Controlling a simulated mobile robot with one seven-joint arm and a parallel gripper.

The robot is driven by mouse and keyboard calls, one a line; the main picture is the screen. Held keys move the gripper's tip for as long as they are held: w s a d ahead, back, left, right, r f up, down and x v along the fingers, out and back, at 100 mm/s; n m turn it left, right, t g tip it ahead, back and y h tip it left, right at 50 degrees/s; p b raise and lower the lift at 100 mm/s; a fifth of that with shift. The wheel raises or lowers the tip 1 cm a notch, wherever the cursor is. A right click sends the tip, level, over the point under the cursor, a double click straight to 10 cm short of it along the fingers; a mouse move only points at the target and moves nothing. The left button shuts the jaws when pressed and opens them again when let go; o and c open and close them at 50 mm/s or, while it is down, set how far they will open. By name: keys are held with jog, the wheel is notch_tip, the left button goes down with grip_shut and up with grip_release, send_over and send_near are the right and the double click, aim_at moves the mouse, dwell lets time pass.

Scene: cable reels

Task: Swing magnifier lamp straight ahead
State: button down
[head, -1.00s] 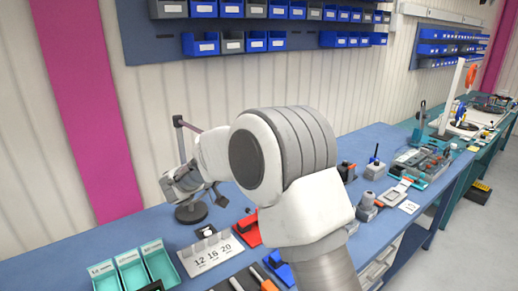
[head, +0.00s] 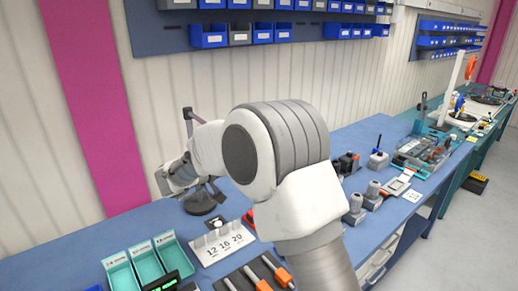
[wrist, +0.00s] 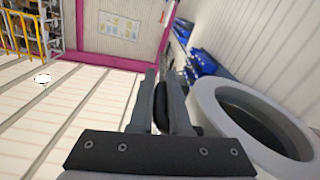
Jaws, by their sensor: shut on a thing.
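The magnifier lamp stands at the back of the blue bench, with its round dark base (head: 203,203) and part of its arm (head: 188,118) showing behind my arm in the head view. In the wrist view a light grey ring with a dark centre, which looks like the lamp head (wrist: 207,92), fills the right side. My gripper (wrist: 163,98) is shut on a dark piece (wrist: 162,107) beside that ring, apparently part of the lamp. In the head view my gripper (head: 166,181) is left of the base; its fingertips and the lamp head are hard to make out.
Teal trays (head: 147,262), a white number board (head: 223,243) and orange-handled tools (head: 271,275) lie along the bench front. Grey fittings (head: 355,209) stand to the right. Blue bins (head: 208,36) hang on the wall above.

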jog(key=c, duration=1.2)
grip_release()
jog(key=shift+o, duration=0.2)
jog(key=b+v, duration=0.3)
jog(key=v, duration=1.4)
jog(key=shift+a, duration=0.25)
jog(key=shift+s, duration=0.1)
